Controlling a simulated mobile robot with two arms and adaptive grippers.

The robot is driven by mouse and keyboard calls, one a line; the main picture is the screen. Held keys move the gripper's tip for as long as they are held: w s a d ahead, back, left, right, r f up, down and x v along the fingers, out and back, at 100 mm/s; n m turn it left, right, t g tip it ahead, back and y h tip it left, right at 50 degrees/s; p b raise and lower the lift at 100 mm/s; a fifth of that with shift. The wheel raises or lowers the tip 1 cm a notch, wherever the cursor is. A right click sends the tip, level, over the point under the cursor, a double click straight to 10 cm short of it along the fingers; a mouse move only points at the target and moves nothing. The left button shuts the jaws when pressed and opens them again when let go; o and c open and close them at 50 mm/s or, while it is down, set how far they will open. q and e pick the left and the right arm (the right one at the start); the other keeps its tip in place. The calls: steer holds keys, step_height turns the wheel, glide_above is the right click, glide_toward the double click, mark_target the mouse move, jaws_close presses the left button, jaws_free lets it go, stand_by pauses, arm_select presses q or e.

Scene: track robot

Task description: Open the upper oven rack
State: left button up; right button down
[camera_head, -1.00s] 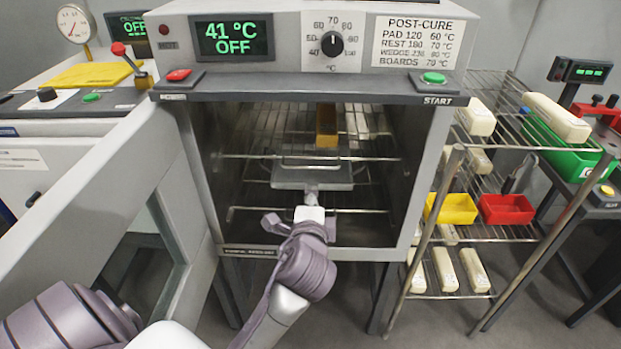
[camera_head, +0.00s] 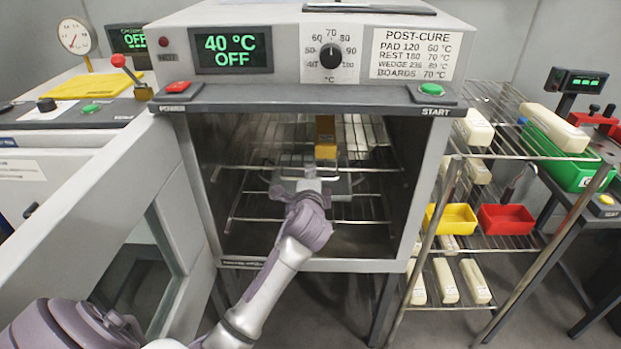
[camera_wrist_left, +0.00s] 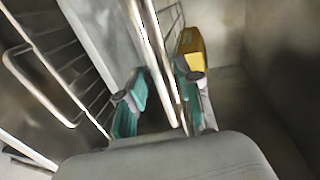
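The oven (camera_head: 203,240) stands open, its door (camera_head: 75,235) swung to the left. The upper wire rack (camera_head: 375,168) spans the chamber, and its front bar also shows in the left wrist view (camera_wrist_left: 160,45). My left gripper (camera_head: 312,172) reaches into the oven at this rack's front. In the left wrist view its teal fingers (camera_wrist_left: 160,85) stand apart on either side of the front bars. Contact cannot be told. The lower rack (camera_head: 365,222) lies below and seems to be inside. My right gripper is not in view.
An orange block (camera_head: 325,138) sits toward the back of the oven, also in the left wrist view (camera_wrist_left: 190,52). A wire shelf (camera_head: 490,238) at the right holds pale blocks, a yellow bin (camera_head: 452,217) and a red bin (camera_head: 506,219). The floor before the oven is clear.

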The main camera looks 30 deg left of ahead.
arm_select(q)
jaws_close()
stand_by(0.5)
